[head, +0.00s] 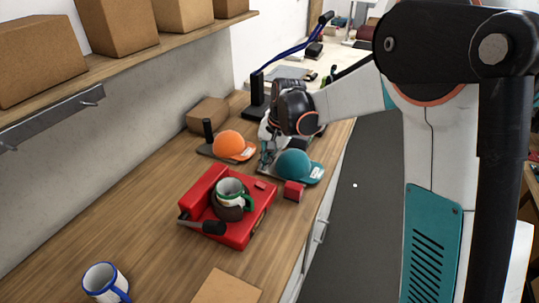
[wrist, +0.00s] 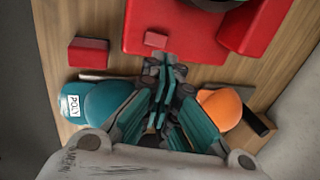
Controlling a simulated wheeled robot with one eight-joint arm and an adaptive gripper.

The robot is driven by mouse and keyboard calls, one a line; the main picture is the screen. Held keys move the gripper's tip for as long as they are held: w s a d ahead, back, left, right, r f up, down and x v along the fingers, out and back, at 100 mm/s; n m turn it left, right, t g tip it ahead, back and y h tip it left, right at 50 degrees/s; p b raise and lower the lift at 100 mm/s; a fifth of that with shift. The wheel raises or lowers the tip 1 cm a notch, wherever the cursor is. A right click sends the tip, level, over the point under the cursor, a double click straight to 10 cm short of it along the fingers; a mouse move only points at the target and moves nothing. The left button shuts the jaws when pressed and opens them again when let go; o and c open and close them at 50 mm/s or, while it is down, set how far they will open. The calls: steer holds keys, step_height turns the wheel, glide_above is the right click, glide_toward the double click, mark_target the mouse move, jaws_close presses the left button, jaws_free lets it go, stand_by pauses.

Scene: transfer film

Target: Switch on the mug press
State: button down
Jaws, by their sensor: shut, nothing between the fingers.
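The red mug press (head: 228,240) stands on the wooden counter, with a green-rimmed white mug (head: 229,187) seated in its dark clamp. A black-gripped lever (head: 203,226) sticks out at its front. A small red switch (head: 260,185) is on the end of the press nearest my gripper (head: 266,165). In the wrist view, the press (wrist: 190,35) is at the top, and the switch (wrist: 156,40) lies just beyond the tips of my gripper (wrist: 166,62). My gripper is shut and empty, pointing down near the switch. I cannot tell whether it touches it.
An orange cap (head: 229,145) and a teal cap (head: 294,165) flank my gripper closely. A small red block (head: 294,190) stands right of the press. A blue-rimmed mug (head: 103,281) and cardboard (head: 226,286) are nearer. Boxes (head: 120,22) sit on the shelf. The counter left of the press is clear.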

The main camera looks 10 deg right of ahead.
mark_target(261, 182)
steer(key=b+x, duration=0.1)
steer(key=x, duration=0.6)
steer(key=shift+f+b, duration=0.3)
steer(key=shift+b, duration=0.1)
steer(key=shift+a, duration=0.1)
steer(key=shift+f+g+h, duration=0.2)
steer(key=shift+g+h, duration=0.1)
steer(key=shift+h, duration=0.1)
steer(key=shift+a, duration=0.1)
steer(key=shift+w+a+f+h, duration=0.1)
steer(key=shift+f+h, duration=0.1)
steer(key=shift+h, duration=0.1)
steer(key=shift+s+d+f, duration=0.15)
steer(key=shift+s+d, duration=0.4)
steer(key=shift+d, duration=0.2)
